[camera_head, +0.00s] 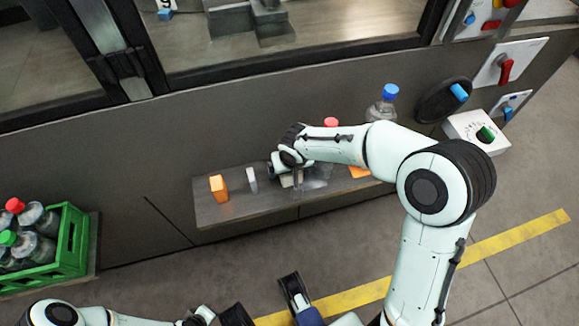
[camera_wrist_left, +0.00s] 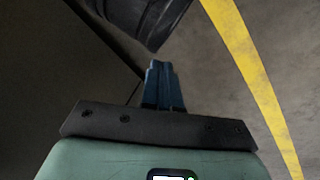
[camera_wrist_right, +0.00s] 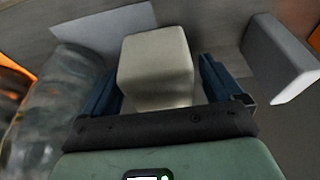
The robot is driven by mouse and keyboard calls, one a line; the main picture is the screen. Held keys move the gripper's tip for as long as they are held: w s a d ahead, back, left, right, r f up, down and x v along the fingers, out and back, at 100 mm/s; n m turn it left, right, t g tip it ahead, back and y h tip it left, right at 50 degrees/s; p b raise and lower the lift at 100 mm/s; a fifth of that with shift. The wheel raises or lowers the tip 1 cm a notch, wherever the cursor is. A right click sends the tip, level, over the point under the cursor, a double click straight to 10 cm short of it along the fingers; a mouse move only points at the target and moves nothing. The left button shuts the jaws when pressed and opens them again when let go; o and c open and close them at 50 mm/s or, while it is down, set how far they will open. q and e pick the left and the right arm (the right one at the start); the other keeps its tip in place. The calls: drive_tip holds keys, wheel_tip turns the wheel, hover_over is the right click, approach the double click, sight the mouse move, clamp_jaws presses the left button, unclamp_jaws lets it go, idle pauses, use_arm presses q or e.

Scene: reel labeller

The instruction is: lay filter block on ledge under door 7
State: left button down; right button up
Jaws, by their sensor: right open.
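A cream block (camera_wrist_right: 156,62), which may be the filter block, stands between the fingers of my right gripper (camera_wrist_right: 163,85) in the right wrist view. These fingers are open on either side of it, with a gap visible. In the head view my right arm reaches down over the wall ledge (camera_head: 240,208) and hides most of this spot. A pale grey block (camera_head: 252,179) and an orange block (camera_head: 219,188) stand on the ledge further left. My left gripper (camera_wrist_left: 163,75) has its blue fingers together, empty, above the floor. Door 7's number is not visible.
A clear bottle (camera_wrist_right: 50,110) is close to the right gripper. A blue-capped bottle (camera_head: 382,108) stands further right, by wall switches and a knob box (camera_head: 470,130). A green crate (camera_head: 70,250) of bottles is at left. The ledge's left front is bare.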

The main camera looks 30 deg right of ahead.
drive_tip(key=shift+r, duration=0.4)
use_arm(q)
drive_tip(key=s+d+r+g+p, duration=0.1)
drive_tip(key=s+d+r+p, duration=0.1)
drive_tip(key=s, duration=0.3)
drive_tip(key=shift+d+r+g+h+p, duration=0.25)
drive_tip(key=shift+r+g+h+p, duration=0.15)
drive_tip(key=shift+r+p, duration=0.35)
use_arm(e)
drive_tip(key=v, duration=1.1)
drive_tip(key=shift+s+r, duration=0.2)
drive_tip(key=shift+r, duration=0.05)
use_arm(q)
drive_tip(key=shift+r, duration=0.1)
